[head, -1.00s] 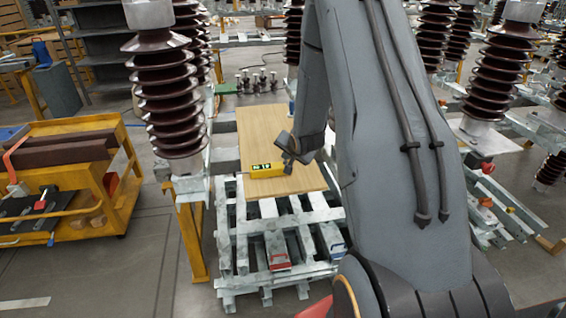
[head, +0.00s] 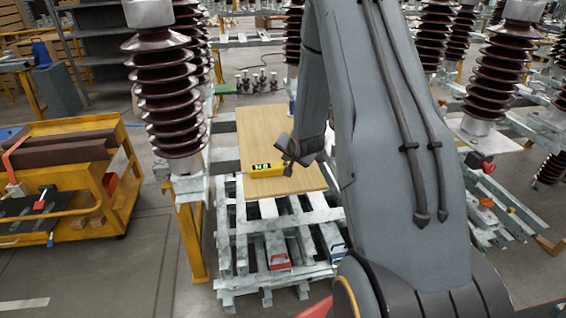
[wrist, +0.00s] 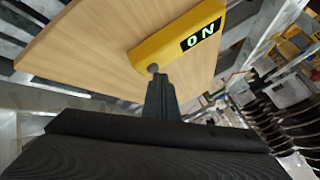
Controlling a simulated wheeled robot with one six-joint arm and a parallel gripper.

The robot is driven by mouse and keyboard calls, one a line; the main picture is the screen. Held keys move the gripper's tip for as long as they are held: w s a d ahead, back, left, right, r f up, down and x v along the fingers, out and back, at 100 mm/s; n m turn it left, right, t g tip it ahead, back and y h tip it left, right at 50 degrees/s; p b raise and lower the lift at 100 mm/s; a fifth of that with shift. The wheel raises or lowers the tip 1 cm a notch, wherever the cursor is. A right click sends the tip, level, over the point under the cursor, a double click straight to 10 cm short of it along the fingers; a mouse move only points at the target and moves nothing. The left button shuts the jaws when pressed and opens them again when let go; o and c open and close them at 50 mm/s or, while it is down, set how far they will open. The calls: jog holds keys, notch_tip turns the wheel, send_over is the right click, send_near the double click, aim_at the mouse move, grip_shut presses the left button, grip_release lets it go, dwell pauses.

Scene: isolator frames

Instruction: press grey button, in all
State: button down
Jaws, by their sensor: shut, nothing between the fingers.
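A yellow box (head: 266,171) lies on a wooden board (head: 262,122). It also shows in the wrist view (wrist: 165,42), with a dark display (wrist: 201,36) that reads "ON" in light letters. A small grey button (wrist: 153,68) is at the box's near end in the wrist view. My gripper (wrist: 156,78) is shut and empty, its tip right at the button. I cannot tell whether they touch. In the head view my gripper (head: 288,165) is at the right end of the box and hides the button.
The board rests on a grey metal pallet frame (head: 275,210). A tall brown ribbed insulator (head: 173,95) stands close on the left, and a yellow cart (head: 70,185) is beyond it. More insulators (head: 495,75) stand at the right. Floor (head: 150,265) is clear at the front left.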

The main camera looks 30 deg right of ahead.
dwell(0.3)
jog(key=shift+r+p, duration=0.7)
jog(key=shift+r, duration=0.2)
notch_tip(320, 180, up, 5)
jog(key=p, duration=0.3)
jog(key=shift+p, duration=0.35)
dwell(0.4)
